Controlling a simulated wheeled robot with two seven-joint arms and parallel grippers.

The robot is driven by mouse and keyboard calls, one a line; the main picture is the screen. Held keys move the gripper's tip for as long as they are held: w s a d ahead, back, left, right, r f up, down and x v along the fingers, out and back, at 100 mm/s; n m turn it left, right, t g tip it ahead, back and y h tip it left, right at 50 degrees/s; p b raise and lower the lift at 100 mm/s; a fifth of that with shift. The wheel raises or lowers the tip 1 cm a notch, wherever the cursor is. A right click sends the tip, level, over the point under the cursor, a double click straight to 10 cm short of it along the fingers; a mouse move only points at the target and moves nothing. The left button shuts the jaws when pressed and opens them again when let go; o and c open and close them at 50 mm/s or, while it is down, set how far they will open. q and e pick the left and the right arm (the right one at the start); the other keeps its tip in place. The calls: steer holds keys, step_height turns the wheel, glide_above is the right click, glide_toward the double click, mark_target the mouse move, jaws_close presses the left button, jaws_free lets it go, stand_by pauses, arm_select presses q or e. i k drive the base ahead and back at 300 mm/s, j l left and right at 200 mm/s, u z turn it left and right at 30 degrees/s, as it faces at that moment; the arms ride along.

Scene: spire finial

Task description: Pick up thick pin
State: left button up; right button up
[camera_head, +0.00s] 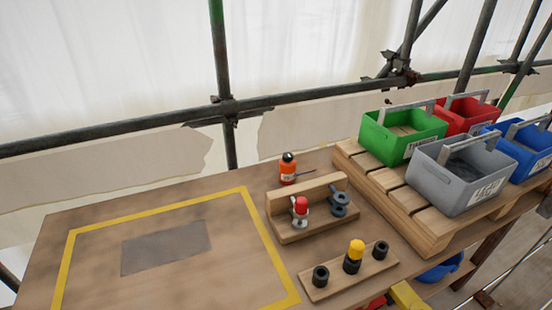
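No part is clearly marked as the thick pin. A yellow-topped piece (356,249) stands upright in a black socket at the middle of a low wooden board (335,281). Black ring-like sockets stand on either side of it, a left one (320,276) and a right one (381,250). A red-topped piece with a pale metal lower part (300,210) stands in a wooden rack (308,190) behind the board. Dark round parts (339,204) sit in that rack too. I cannot tell which piece is the thick pin. Neither of my grippers shows in the head view.
An orange bottle (288,170) stands behind the rack. Green (404,137), red (466,116), grey (460,175) and blue (525,150) bins stand on a pallet (430,220) at right. A yellow-taped area (85,229) with a grey patch (166,247) is clear at left.

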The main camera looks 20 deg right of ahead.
mark_target(356, 248)
steer(key=l+z, duration=0.4)
steer(key=k+l+z, duration=0.1)
steer(key=z, duration=0.3)
steer(key=l, duration=0.1)
